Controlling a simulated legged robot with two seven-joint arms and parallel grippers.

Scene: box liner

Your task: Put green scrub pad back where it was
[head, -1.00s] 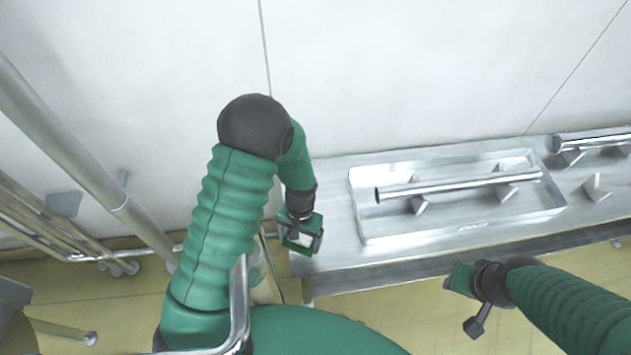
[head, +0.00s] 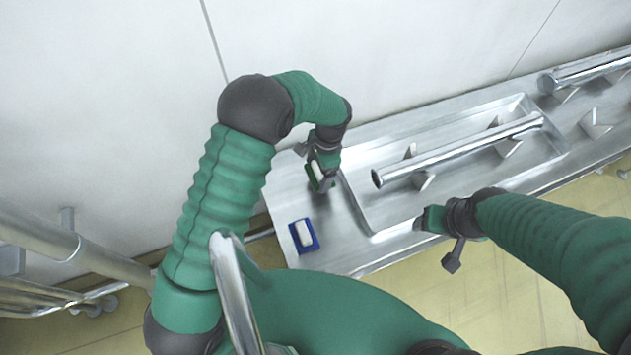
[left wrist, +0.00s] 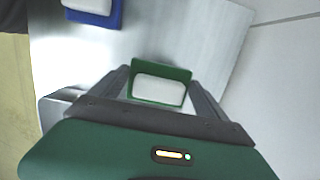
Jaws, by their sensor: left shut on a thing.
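The green scrub pad (left wrist: 160,71) has a white block on its face. It sits between the two fingers of my left gripper (left wrist: 158,92) in the left wrist view, and the gripper is shut on it. In the head view the left gripper (head: 322,180) is over the left part of the metal table, left of the tray, and the pad (head: 316,176) is partly hidden by the fingers. I cannot tell whether the pad touches the table. My right gripper (head: 432,219) is near the table's front edge; its jaws are too small to read.
A blue pad with a white block (head: 304,236) lies near the table's front left; it also shows in the left wrist view (left wrist: 92,16). A shallow metal tray (head: 385,233) has a metal tube (head: 455,151) above it on angled supports. The metal table (head: 285,185) runs along a white wall (head: 400,50).

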